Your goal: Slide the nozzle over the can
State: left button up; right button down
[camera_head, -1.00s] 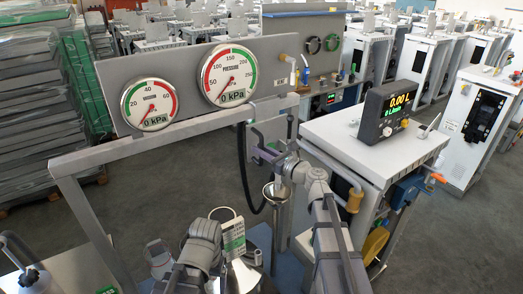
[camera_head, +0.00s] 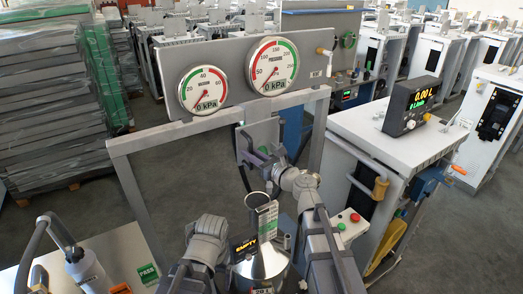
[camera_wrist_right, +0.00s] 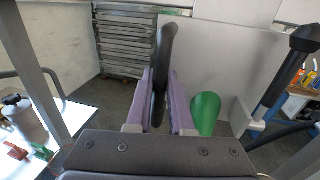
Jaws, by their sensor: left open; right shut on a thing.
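My right gripper (camera_head: 262,158) is shut on a dark, narrow part (camera_wrist_right: 164,62), which stands upright between its jaws in the right wrist view. It looks like the nozzle's handle. In the head view a grey cup-shaped piece (camera_head: 257,200), seemingly the nozzle's lower end, hangs below that gripper. The silver can (camera_head: 265,262) with a conical top stands below it, near the bottom centre. I cannot tell whether the cup and can touch. A green-and-white label (camera_head: 267,219) partly hides the space between them. My left gripper (camera_head: 211,226) is open, left of the can; its fingertips are hard to make out.
A grey frame (camera_head: 134,190) with two pressure gauges stands behind. A white cabinet with a 0.00 L meter (camera_head: 410,106) is at right. A green rounded object (camera_wrist_right: 205,113) is beside the jaws.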

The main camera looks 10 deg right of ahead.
jog(key=a, duration=0.1)
jog(key=s+a, duration=0.1)
jog(key=a, duration=0.1)
jog(key=s+a, duration=0.1)
jog(key=a, duration=0.1)
jog(key=shift+d, duration=0.1)
jog(key=c, duration=0.8)
grip_release()
